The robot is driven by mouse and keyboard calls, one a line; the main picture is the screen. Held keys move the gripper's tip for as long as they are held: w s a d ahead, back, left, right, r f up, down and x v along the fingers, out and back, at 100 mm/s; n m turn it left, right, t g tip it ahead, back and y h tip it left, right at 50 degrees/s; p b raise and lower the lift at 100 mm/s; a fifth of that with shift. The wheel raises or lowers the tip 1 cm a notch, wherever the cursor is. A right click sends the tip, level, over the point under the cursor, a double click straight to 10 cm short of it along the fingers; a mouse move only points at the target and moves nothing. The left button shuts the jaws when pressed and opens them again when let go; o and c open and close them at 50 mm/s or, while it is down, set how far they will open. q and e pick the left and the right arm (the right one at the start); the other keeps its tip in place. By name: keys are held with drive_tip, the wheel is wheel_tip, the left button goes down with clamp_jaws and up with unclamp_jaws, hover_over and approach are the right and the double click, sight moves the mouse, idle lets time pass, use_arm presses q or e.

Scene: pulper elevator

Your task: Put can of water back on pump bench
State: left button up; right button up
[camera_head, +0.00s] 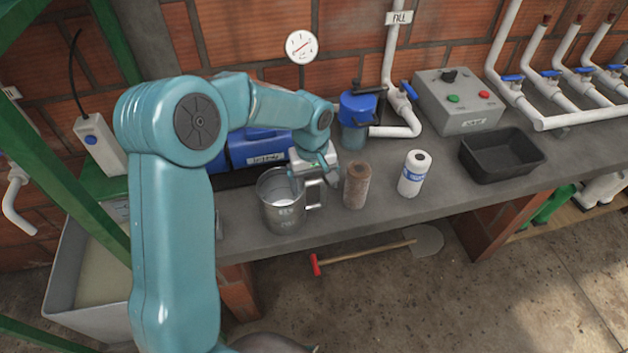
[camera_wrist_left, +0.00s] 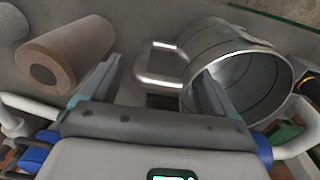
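The can of water, a metal jug (camera_head: 284,217) with a side handle, stands upright on the near edge of the grey pump bench (camera_head: 385,207). Its open top shows a pale inside. My left gripper (camera_head: 312,179) is low over the jug's handle side. In the left wrist view the gripper (camera_wrist_left: 158,72) has its fingers spread, with the jug's handle (camera_wrist_left: 158,62) showing between them. One finger overlaps the rim of the jug (camera_wrist_left: 240,75). I cannot tell whether the fingers touch it. My right gripper is not in view.
A brown cylindrical cartridge (camera_head: 357,186) stands close to the right of the jug, with a white one (camera_head: 414,174) beyond it. Behind are a blue pump (camera_head: 258,149) and a blue-topped filter housing (camera_head: 355,120). A black tray (camera_head: 502,158) and grey control box (camera_head: 458,102) stand farther right.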

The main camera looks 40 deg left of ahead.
use_arm(q)
wheel_tip(320, 180, up, 12)
drive_tip(key=shift+s+a+r, duration=0.15)
drive_tip(key=shift+s, duration=0.05)
idle(0.4)
idle(0.4)
